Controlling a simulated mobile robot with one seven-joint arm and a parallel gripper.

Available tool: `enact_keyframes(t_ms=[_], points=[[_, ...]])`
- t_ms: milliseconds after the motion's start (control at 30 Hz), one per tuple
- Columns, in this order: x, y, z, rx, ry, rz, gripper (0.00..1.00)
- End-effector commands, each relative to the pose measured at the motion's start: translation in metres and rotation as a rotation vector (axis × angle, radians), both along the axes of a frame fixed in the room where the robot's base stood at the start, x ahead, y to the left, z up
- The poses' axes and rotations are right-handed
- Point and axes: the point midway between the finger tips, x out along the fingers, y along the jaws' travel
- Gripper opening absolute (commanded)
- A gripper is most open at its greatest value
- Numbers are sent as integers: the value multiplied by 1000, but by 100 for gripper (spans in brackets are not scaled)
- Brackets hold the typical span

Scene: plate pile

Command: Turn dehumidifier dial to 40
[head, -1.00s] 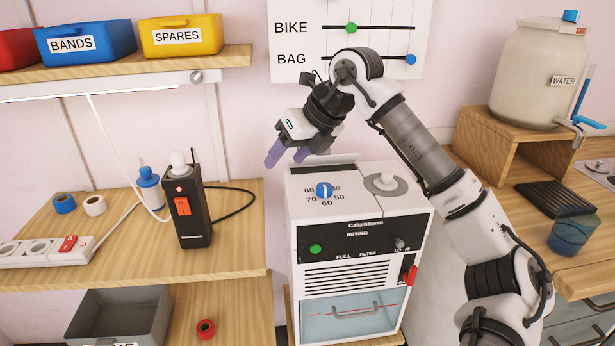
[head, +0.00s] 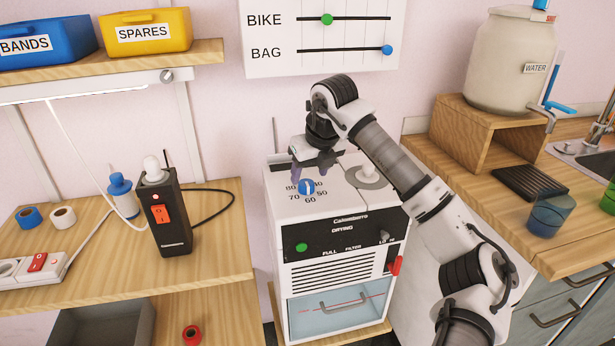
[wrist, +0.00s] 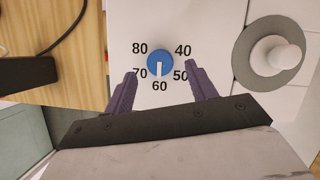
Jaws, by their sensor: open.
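The dehumidifier (head: 345,285) is a white box with a black front panel. On its top is a round blue dial (head: 306,188) with a white pointer mark and the numbers 40 to 80 around it. In the wrist view the dial (wrist: 160,61) has its white mark pointing at 60. In the wrist view my open gripper (wrist: 162,73) has one purple finger near 70 and the other near 50, spread wider than the dial. I cannot tell their height above the top.
A grey disc with a white knob (wrist: 283,54) is to the dial's right. A black device with a red switch (head: 165,212) stands on the left wooden shelf. The wall chart (head: 322,35) hangs behind.

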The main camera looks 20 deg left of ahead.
Motion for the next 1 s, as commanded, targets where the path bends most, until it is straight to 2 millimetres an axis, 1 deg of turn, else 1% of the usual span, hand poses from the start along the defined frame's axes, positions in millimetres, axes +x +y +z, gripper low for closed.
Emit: enact_keyframes(t_ms=[33, 100, 233, 367, 567, 600, 933, 1000], points=[[2, 3, -7, 0, 2, 1, 56], [4, 5, -16, 3, 1, 1, 56], [7, 8, -27, 1, 1, 2, 56], [8, 10, -31, 1, -1, 1, 56], [8, 10, -31, 1, -1, 1, 56], [8, 10, -31, 1, -1, 1, 55], [8, 10, -31, 1, -1, 1, 12], [8, 10, -31, 1, -1, 1, 12]])
